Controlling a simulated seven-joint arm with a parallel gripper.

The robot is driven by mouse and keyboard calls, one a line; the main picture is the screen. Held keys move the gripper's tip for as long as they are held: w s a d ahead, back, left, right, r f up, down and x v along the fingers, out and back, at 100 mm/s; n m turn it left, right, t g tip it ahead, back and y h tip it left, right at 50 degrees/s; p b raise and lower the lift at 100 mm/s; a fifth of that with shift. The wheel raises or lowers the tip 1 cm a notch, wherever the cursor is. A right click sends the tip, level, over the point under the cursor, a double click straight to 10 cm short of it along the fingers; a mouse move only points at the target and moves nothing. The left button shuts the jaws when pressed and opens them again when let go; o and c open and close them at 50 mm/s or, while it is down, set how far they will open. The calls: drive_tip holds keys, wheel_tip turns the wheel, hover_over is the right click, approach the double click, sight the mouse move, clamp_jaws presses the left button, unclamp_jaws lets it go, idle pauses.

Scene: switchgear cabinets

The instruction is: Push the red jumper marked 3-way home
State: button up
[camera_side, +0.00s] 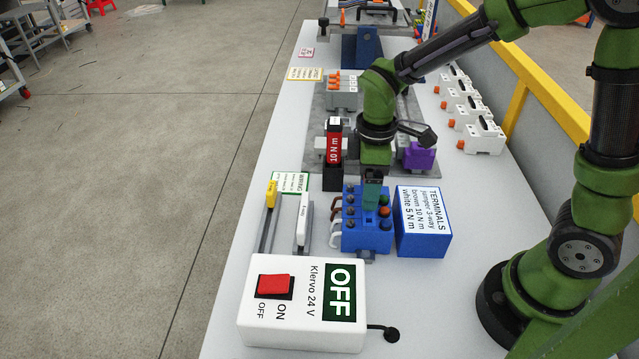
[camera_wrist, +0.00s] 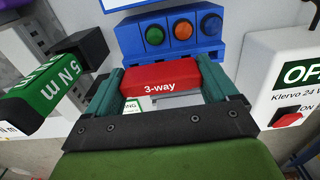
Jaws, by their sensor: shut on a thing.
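The red jumper marked 3-way (camera_wrist: 160,77) is between the two teal fingers of my gripper (camera_wrist: 160,88) in the wrist view. The gripper is shut on it. In the side view my gripper (camera_side: 371,196) points down over the blue terminal block (camera_side: 352,238), and the jumper is hidden there. The block also shows in the wrist view (camera_wrist: 133,38), just beyond the jumper, with a green, an orange and a blue round terminal facing up. The jumper's underside is hidden, so I cannot tell how deep it sits or whether it touches the block.
A blue box labelled TERMINALS (camera_side: 423,246) stands right of the block. A white OFF switch box (camera_side: 302,327) is in front. A red 10 N m tool (camera_side: 334,148) stands behind.

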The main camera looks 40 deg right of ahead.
drive_tip(key=shift+f, duration=0.25)
drive_tip(key=o, duration=1.1)
drive_tip(key=shift+c, duration=0.2)
wheel_tip(320, 180, up, 17)
drive_tip(key=s+d+f+m+t+y, duration=0.1)
drive_tip(key=s+d+m+t+y, duration=0.1)
drive_tip(key=s+m+t, duration=0.5)
drive_tip(key=s+m, duration=0.3)
drive_tip(key=m, duration=0.3)
drive_tip(key=shift+d+f, duration=0.25)
drive_tip(key=shift+d, duration=0.05)
